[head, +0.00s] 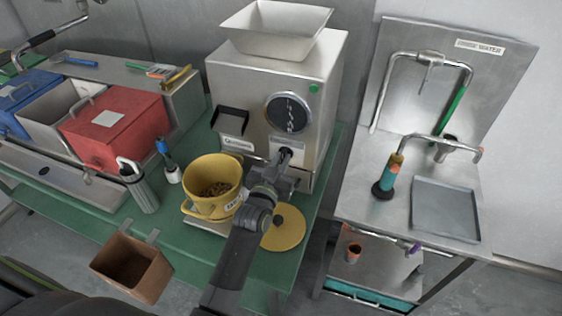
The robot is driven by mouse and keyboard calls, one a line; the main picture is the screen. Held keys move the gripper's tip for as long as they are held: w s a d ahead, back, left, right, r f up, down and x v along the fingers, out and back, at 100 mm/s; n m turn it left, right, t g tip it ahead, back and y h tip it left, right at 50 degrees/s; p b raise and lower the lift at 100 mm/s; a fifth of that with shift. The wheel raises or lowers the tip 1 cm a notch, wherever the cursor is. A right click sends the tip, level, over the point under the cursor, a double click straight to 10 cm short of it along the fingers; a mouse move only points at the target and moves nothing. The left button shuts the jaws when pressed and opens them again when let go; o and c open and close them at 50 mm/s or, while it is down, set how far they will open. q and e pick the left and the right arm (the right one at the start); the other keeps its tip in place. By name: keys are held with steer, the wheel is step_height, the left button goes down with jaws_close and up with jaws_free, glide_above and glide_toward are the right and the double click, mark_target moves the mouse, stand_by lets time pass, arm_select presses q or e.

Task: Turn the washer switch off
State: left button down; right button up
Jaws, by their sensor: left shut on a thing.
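A steel grinder (235,91) with a hopper stands at the back of the green table. A round dark dial (288,113) and a green button (314,88) are on its front. My left gripper (284,160) is at the lower front of the grinder, just below a pale label (287,142). It is shut on a small dark part there, mostly hidden by the fingers; I cannot tell whether this is the washer switch. My right gripper is not in view.
A yellow pot (213,177) with beans stands left of my left arm, and a yellow round lid (284,232) lies right of it. A red bin (115,130) is at left. A brown box (130,268) hangs at the table's front. A steel sink stand (362,196) is at right.

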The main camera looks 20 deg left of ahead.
arm_select(q)
steer(key=c, duration=1.5)
jaws_free()
steer(key=shift+w, duration=0.1)
